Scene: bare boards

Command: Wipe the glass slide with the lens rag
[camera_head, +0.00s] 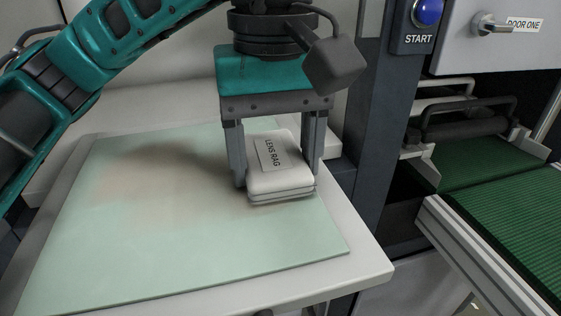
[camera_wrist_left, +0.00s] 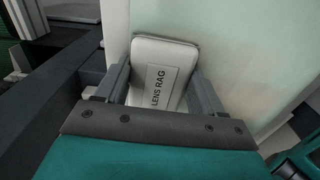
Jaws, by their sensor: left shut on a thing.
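The lens rag (camera_head: 280,180) is a white padded block labelled LENS RAG. My left gripper (camera_head: 277,186) is shut on it, one finger on each side. The rag is at the right part of the glass slide (camera_head: 190,250), a large pale green sheet; it looks to be on or just over the surface, and I cannot tell which. A brownish smudge shows on the slide to the left of the rag. The left wrist view also shows the rag (camera_wrist_left: 158,80) between the fingers, with the slide (camera_wrist_left: 235,60) beside it. My right gripper is not in view.
The slide lies on a white table (camera_head: 366,272) whose edge runs close to the slide on the right. A dark post (camera_head: 368,150) stands just right of the table. Farther right are a blue START button (camera_head: 427,12), a DOOR ONE handle (camera_head: 490,26) and a green conveyor (camera_head: 510,215).

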